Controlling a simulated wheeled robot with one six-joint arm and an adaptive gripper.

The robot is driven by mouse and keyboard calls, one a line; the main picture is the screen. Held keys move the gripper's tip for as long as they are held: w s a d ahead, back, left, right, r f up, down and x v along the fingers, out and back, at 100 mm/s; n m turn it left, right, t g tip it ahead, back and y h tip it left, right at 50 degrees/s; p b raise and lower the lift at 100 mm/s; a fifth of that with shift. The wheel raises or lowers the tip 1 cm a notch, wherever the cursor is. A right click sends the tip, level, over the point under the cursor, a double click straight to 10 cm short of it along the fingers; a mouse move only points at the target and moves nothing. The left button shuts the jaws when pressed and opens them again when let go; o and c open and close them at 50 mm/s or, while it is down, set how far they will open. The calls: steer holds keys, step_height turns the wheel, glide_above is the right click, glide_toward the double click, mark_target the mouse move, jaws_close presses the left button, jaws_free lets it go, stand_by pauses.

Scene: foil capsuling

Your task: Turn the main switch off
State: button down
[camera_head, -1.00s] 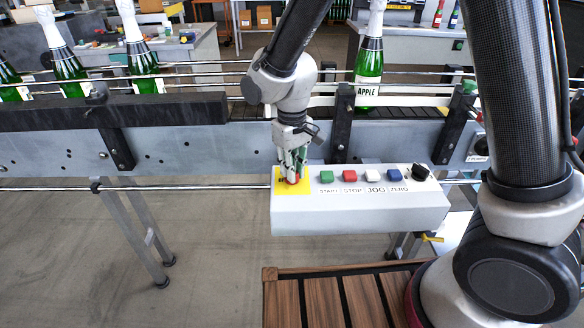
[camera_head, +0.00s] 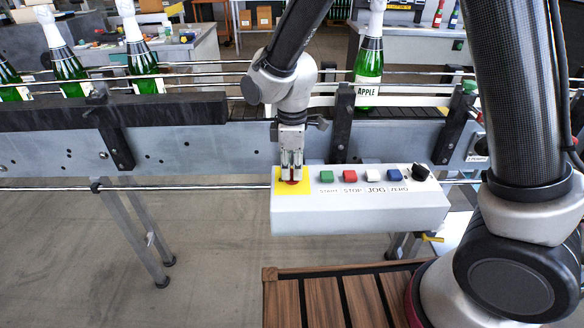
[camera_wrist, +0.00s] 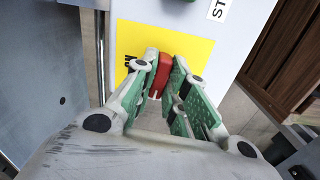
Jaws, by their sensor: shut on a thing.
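The red switch knob (camera_head: 292,181) sits on a yellow plate (camera_head: 302,188) at the left end of the grey control box (camera_head: 360,212). In the wrist view the red knob (camera_wrist: 164,72) stands between the green-padded fingers, on the yellow plate (camera_wrist: 200,45). My gripper (camera_head: 291,173) reaches down from above and is shut on the knob; it also fills the wrist view (camera_wrist: 162,78). The fingers cover part of the knob and some dark lettering beside it, so I cannot read its position.
Green (camera_head: 326,176), red (camera_head: 349,175), white (camera_head: 372,174) and blue (camera_head: 394,174) buttons and a black knob (camera_head: 421,172) line the box to the right. Behind is the conveyor with green bottles, one labelled APPLE (camera_head: 368,70). A slatted wooden surface (camera_head: 335,300) lies in front.

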mark_target(292, 170)
steer(key=shift+n, duration=0.6)
steer(key=c, duration=1.4)
jaws_free()
steer(key=shift+c, duration=0.2)
step_height(292, 170, up, 12)
